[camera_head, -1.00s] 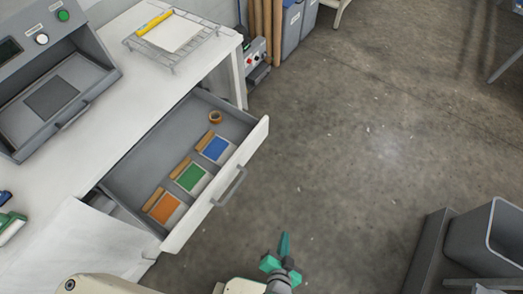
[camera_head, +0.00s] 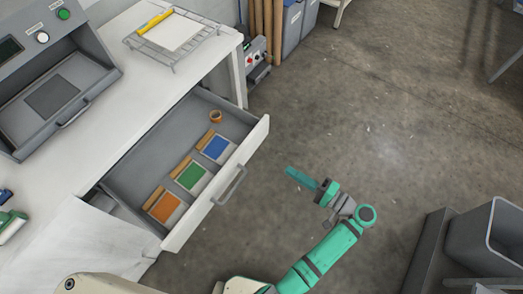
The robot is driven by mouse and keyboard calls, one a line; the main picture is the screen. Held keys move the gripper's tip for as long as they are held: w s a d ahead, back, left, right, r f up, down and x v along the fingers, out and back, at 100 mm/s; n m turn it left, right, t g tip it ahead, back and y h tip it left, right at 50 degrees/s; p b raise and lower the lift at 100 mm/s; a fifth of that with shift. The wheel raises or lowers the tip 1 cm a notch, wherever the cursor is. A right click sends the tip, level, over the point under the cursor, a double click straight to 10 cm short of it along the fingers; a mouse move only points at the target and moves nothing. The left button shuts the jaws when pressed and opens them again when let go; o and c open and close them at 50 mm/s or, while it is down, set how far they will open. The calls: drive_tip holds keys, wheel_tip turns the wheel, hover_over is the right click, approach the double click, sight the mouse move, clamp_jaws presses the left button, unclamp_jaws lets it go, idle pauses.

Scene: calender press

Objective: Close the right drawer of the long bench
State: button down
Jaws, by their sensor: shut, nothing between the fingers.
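The right drawer (camera_head: 253,150) of the long bench (camera_head: 105,125) stands pulled out, with a white front and a grey bar handle (camera_head: 229,186). Inside it lie an orange, a green and a blue pad with wooden-edged tools and a roll of brown tape (camera_head: 215,116). My gripper (camera_head: 288,172), teal, is shut and empty. In the picture it is to the right of the drawer front, apart from the handle, with its fingers pointing left toward the drawer front.
A grey press machine (camera_head: 60,90) and a wire rack (camera_head: 172,38) with paper and a yellow tool stand on the bench top. A grey bin (camera_head: 485,240) stands at the lower right. The concrete floor right of the drawer is clear.

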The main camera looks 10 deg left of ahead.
drive_tip(key=r, duration=0.2)
approach(253, 146)
drive_tip(key=shift+n+y, duration=0.4)
drive_tip(key=x, duration=0.6)
drive_tip(key=shift+f, duration=0.4)
drive_tip(key=shift+w+a, duration=0.15)
drive_tip(key=shift+a, duration=0.05)
drive_tip(key=shift+w, duration=0.1)
